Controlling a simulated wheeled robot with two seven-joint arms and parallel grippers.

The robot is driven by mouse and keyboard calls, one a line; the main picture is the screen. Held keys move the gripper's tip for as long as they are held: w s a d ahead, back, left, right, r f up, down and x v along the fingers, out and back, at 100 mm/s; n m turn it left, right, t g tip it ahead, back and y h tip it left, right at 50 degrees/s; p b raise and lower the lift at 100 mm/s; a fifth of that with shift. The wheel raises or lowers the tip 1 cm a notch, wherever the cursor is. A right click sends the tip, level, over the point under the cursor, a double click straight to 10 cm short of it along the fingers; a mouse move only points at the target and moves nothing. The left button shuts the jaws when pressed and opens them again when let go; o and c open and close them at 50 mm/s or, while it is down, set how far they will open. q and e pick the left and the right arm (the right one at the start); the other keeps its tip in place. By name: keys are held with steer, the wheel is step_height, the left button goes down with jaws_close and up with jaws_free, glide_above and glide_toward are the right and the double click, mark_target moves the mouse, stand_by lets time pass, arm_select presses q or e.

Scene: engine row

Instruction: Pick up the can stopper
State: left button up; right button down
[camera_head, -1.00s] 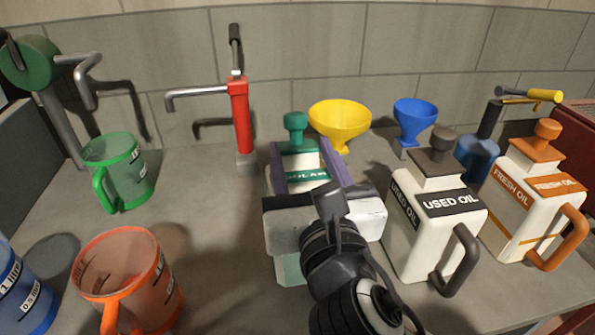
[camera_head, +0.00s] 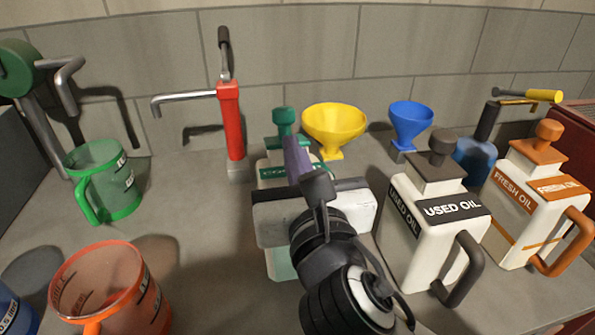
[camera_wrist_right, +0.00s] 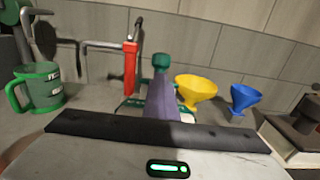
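The green can stopper (camera_head: 285,119) is a knob on top of a white can with a green label (camera_head: 273,172). The stopper also shows in the right wrist view (camera_wrist_right: 161,62), just beyond my fingertips. My right gripper (camera_head: 294,148) reaches over the can from the front. Its purple fingers (camera_wrist_right: 160,102) are together, with no gap visible, and their tips are close to the stopper's lower part. Whether the stem is between the tips is hidden. The can stands upright, its front partly covered by my gripper. My left gripper is not in view.
The used oil can (camera_head: 430,215) stands close on the right, with the fresh oil can (camera_head: 525,200) beyond. Yellow (camera_head: 335,120) and blue (camera_head: 411,118) funnels and a red pump (camera_head: 231,120) stand behind. Green (camera_head: 110,185) and orange (camera_head: 115,290) jugs stand left.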

steer(key=shift+r, duration=0.1)
step_height(320, 180, up, 10)
steer(key=p, duration=0.2)
steer(key=c, duration=0.5)
jaws_free()
